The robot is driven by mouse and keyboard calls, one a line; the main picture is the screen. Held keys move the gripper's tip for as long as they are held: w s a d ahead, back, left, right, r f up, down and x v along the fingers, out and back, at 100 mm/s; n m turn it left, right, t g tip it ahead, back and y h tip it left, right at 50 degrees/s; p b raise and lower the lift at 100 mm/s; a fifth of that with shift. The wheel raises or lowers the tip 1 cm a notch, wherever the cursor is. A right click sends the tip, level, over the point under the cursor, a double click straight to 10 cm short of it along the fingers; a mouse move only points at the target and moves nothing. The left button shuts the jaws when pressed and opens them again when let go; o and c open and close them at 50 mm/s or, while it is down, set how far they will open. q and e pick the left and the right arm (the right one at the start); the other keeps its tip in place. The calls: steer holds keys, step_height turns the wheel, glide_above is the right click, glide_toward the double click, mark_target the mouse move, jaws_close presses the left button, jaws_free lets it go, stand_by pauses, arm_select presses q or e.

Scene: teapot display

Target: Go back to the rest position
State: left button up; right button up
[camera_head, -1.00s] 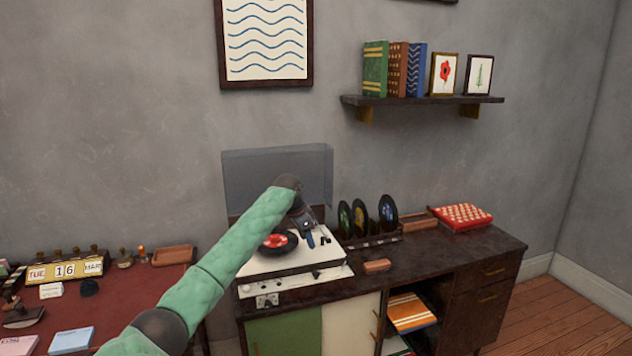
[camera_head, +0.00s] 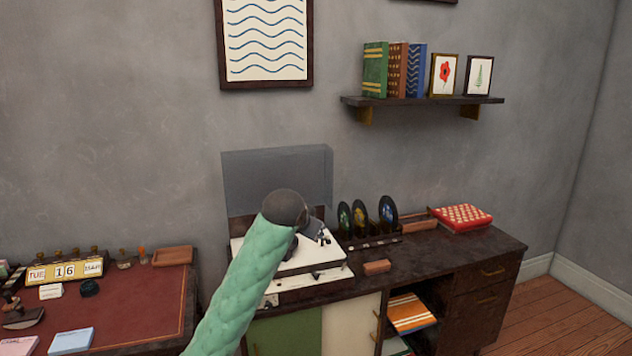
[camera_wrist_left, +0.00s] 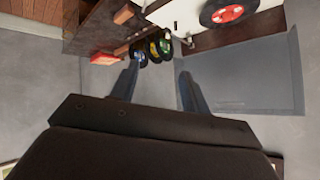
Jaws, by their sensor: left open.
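My left gripper (camera_wrist_left: 158,88) shows in the left wrist view with its two fingers apart and nothing between them. In the head view my green left arm comes up from the bottom and its dark wrist covers much of the record player (camera_head: 328,268). The gripper fingers are mostly hidden there behind the wrist. In the left wrist view a black record with a red label (camera_wrist_left: 228,13) lies on the player, apart from the fingers. My right gripper is not in view.
A raised clear lid (camera_head: 278,172) stands behind the player. Several upright records (camera_head: 360,218) and a red checkered box (camera_head: 463,216) are to the right on the dark cabinet (camera_head: 440,256). A desk (camera_head: 140,300) with a calendar (camera_head: 66,271) is at left. A shelf (camera_head: 425,101) hangs above.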

arm_select(q)
steer(key=s+a+f+n+g, duration=0.1)
steer(key=s+a+f, duration=0.3)
steer(key=s+f, duration=0.9)
steer(key=s+a+f+n+g+y, duration=0.1)
steer(key=s+a+f+g, duration=0.3)
steer(key=s+f, duration=1)
steer(key=s+a+f+n+g, duration=0.2)
steer(key=s+a+f, duration=0.2)
steer(key=s+f, duration=1)
steer(key=s, duration=1.2)
steer(key=shift+s+n+g, duration=0.3)
steer(key=shift+s+n, duration=0.05)
steer(key=shift+n, duration=0.05)
steer(key=shift+f, duration=0.15)
steer(key=shift+c, duration=0.5)
